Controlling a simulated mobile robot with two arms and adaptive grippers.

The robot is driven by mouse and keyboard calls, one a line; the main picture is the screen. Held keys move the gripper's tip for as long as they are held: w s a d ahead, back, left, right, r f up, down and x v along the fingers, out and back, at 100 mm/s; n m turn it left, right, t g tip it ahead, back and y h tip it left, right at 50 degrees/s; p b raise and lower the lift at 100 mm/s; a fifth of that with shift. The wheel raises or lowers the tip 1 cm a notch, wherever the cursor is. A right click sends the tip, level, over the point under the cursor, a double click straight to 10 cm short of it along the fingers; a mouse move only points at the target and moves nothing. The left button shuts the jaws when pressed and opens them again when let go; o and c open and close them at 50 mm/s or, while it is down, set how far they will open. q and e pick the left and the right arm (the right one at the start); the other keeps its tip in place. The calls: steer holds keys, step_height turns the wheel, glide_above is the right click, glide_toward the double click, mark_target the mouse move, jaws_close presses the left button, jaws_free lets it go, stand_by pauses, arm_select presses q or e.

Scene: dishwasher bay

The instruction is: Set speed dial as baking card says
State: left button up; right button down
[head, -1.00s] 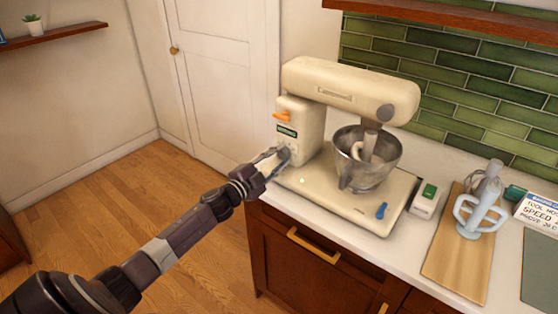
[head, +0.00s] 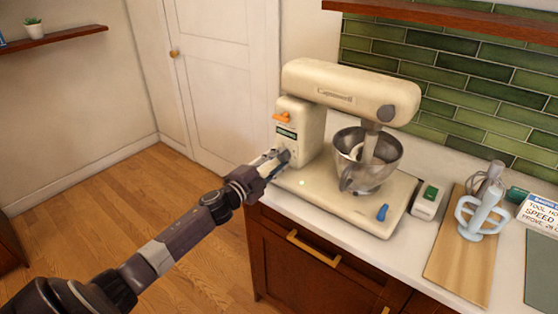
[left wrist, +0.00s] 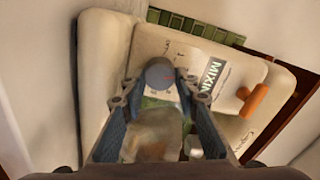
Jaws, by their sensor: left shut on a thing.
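A cream stand mixer (head: 345,88) stands on the counter with a steel bowl (head: 378,178). My left gripper (head: 276,160) is at the lower end of the mixer's column, below its green label. In the left wrist view, its fingertips are shut on the sides of a round grey speed dial (left wrist: 160,73). The dial's number marks cannot be read. The baking card (head: 540,214) stands at the right edge; "TOOL HO" and "SPEED" show, but the speed value is cut off. My right gripper is not in view.
An orange lever (head: 283,117) sits above the dial, and it also shows in the left wrist view (left wrist: 254,100). A blue knob (head: 383,212) is on the mixer base. A green-switched box (head: 430,196) and a board (head: 458,262) with mixing tools stand at right.

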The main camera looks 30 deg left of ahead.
arm_select(q)
steer(key=o, duration=1)
steer(key=shift+o, duration=0.7)
